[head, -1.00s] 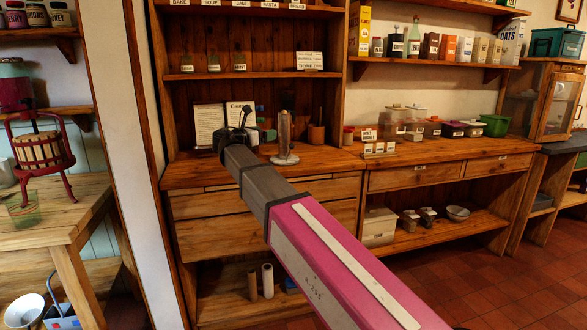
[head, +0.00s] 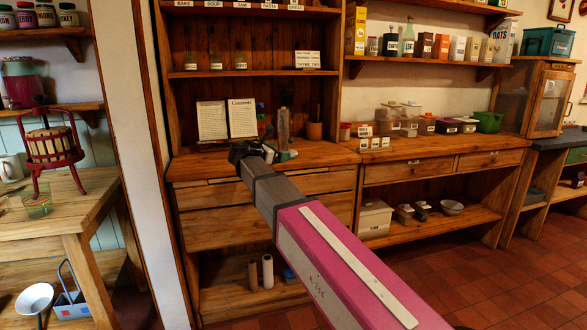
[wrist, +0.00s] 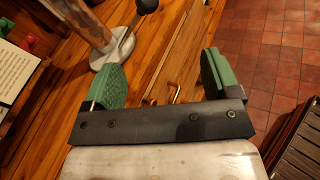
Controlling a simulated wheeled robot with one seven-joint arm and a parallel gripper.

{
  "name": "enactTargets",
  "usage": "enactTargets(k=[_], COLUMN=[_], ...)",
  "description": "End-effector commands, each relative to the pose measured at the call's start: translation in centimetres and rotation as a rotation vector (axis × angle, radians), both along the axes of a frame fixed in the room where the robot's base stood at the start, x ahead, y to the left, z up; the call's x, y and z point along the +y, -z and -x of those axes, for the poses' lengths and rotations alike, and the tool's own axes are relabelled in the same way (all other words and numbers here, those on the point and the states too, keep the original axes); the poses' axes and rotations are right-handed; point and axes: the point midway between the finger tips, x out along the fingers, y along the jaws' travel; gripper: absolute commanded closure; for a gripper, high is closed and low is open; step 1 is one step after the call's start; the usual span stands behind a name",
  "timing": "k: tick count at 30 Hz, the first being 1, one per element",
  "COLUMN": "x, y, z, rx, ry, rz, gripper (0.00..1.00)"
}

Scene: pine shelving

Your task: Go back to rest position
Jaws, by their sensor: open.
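My gripper (wrist: 160,85) is open and empty, its two green pads wide apart in the wrist view. It hangs over the front edge of the wooden counter (wrist: 60,115), with the red tile floor beyond. In the head view my gripper (head: 252,152) is small and dark at the end of my pink and grey arm, in front of the hutch. A metal post on a round base (wrist: 105,58) stands on the counter near the left pad. It also shows in the head view (head: 283,128), its base partly hidden by my gripper.
Jars and bins (head: 410,122) line the right counter. A table with a red press (head: 50,150) is at left.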

Motion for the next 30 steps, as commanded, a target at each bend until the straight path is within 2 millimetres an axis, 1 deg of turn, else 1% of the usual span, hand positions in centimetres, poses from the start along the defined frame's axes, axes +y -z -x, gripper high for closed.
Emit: enactTargets(k=[1,5,8,9,11,12,14,15,17,18,20,21,23,24,27,30], x=[-1.2,-4.0,-7.0,-8.4,-10.6,-12.0,-14.0,-15.4,-17.3,-18.4,-20.0,-21.0,-22.2,-23.0,-24.2,-24.9], y=[1.4,5.3,9.5,11.6,14.7,16.8,19.9,21.9,24.8,26.8,29.5,31.2,33.6,35.0,37.9,39.8], z=[0.3,0.8,1.7,2.3,3.4,4.2,5.7,6.7,8.5,9.9,12.0,13.5,15.8,17.3,20.9,23.6], rx=[0.002,-0.004,-0.012,-0.017,-0.028,-0.038,-0.055,-0.070,-0.095,-0.114,-0.147,-0.172,-0.213,-0.243,-0.318,-0.385], ry=[0.014,0.061,0.126,0.163,0.229,0.279,0.364,0.427,0.532,0.610,0.735,0.824,0.964,1.061,1.300,1.505], rz=[-0.039,-0.174,-0.320,-0.392,-0.506,-0.584,-0.702,-0.779,-0.896,-0.973,-1.085,-1.155,-1.254,-1.314,-1.439,-1.520], gripper=[0.17,0.17,0.17,0.17,0.17,0.17,0.17,0.17,0.17,0.17,0.17,0.17,0.17,0.17,0.17,0.17])
